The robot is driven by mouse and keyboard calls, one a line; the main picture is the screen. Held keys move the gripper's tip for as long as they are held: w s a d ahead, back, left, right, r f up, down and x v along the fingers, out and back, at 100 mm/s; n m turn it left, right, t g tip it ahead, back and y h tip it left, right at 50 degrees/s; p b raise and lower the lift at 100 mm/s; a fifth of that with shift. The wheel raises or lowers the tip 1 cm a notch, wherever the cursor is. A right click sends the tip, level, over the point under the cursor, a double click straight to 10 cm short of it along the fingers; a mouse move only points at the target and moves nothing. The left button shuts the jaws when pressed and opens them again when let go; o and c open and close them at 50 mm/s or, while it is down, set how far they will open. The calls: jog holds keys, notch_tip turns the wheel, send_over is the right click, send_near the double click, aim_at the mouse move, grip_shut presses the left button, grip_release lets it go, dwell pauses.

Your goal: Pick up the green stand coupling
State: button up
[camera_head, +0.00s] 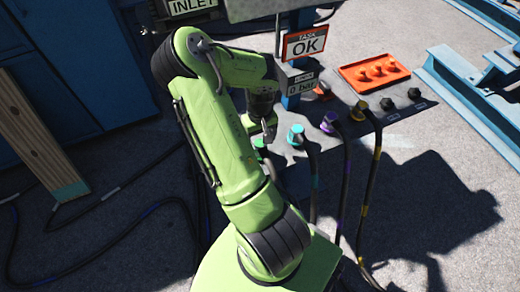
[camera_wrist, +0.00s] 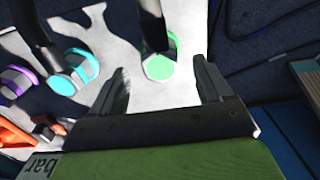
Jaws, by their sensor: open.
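The green stand coupling (camera_wrist: 158,67) shows in the wrist view as a pale green cap with a grey collar and a dark cable. It is just beyond my fingertips, lined up between them and not gripped. My gripper (camera_wrist: 161,80) is open and empty, one finger on each side of the coupling in the picture. In the head view my gripper (camera_head: 268,131) is low over the stand's base plate. There the green coupling (camera_head: 258,143) is mostly hidden behind my gripper and arm.
A cyan coupling (camera_head: 296,134), a purple one (camera_head: 328,123) and a yellow one (camera_head: 358,111) stand in a row to the right, with cables trailing forward. An orange tray (camera_head: 347,75) lies behind them. A "TASK OK" sign (camera_head: 305,42) and a "0 bar" display (camera_head: 301,87) are close to my wrist.

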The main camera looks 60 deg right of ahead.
aim_at(260, 144)
notch_tip(260, 144, down, 4)
jog(key=shift+f+b, duration=0.1)
jog(key=shift+b, duration=0.6)
jog(key=c, duration=1.2)
